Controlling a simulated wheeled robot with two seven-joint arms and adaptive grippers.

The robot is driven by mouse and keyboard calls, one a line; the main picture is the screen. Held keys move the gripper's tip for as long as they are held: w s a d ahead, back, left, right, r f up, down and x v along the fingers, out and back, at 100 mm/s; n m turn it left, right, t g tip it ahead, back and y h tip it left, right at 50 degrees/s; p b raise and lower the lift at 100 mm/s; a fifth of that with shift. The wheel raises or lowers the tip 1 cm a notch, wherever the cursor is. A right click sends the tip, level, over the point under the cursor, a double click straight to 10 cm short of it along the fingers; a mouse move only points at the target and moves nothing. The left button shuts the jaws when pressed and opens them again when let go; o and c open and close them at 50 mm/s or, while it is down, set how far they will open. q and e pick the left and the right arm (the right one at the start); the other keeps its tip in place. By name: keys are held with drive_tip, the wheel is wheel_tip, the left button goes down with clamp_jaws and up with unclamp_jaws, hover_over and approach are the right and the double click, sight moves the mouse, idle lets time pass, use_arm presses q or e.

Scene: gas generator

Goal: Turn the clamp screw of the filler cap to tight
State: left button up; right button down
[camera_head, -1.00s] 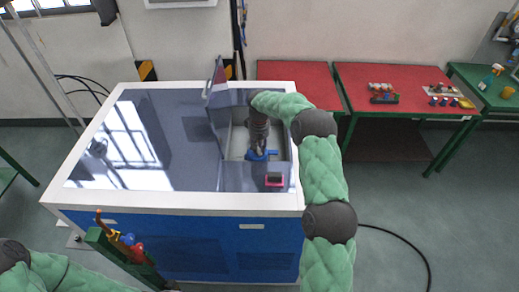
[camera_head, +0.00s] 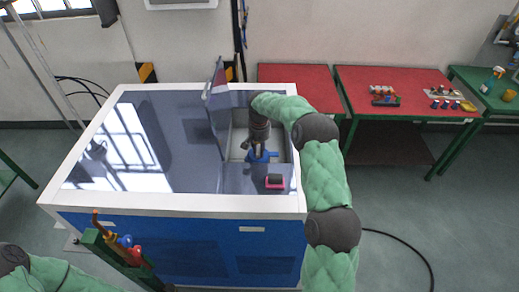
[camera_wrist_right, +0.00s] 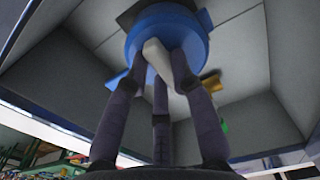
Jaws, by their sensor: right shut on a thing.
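The filler cap is blue and round, down in the open bay of the generator; it shows in the head view (camera_head: 259,157) and from below the fingers in the right wrist view (camera_wrist_right: 165,30). The pale grey clamp screw (camera_wrist_right: 157,60) sits on the cap's face. My right gripper (camera_head: 262,148) reaches down into the bay, and its dark fingers (camera_wrist_right: 160,72) are shut around the clamp screw in the wrist view. In the head view the gripper hides the screw. My left gripper is out of view; only part of its arm shows at lower left.
The generator top (camera_head: 150,150) is glossy with a white rim. A raised lid panel (camera_head: 217,105) stands just left of the bay. A pink and black item (camera_head: 275,181) sits in front of the cap. A green post (camera_head: 115,250) with coloured parts stands at front left. Red tables (camera_head: 400,85) stand behind right.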

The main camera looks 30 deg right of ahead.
sight(259, 150)
drive_tip(key=c, duration=1)
unclamp_jaws()
drive_tip(key=shift+c, duration=0.2)
wheel_tip(259, 150, up, 12)
